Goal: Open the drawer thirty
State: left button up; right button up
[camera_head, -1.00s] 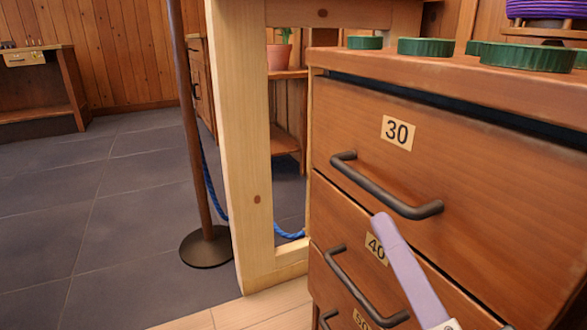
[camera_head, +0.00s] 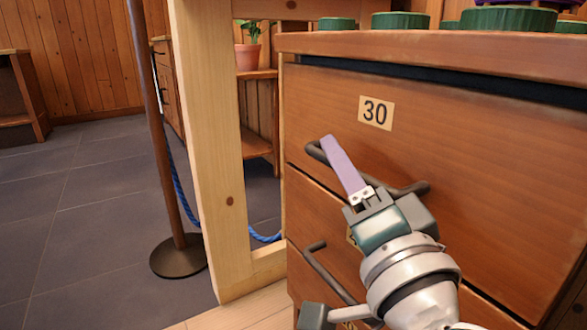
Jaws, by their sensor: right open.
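The drawer labelled 30 (camera_head: 480,170) is the top drawer of a brown wooden cabinet at the right of the head view. I see only one finger clearly, and cannot tell whether the finger touches the bar. My left gripper is not in view.
A lower drawer with its own handle (camera_head: 335,278) sits below, partly hidden by my right arm. A pale wooden post (camera_head: 215,150) stands left of the cabinet. Left of it are a dark pole on a round base (camera_head: 178,257) and a blue rope (camera_head: 178,190). Green round pieces (camera_head: 400,20) lie on top.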

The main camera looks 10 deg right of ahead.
jog(key=shift+c, duration=0.2)
grip_shut()
dwell(1.1)
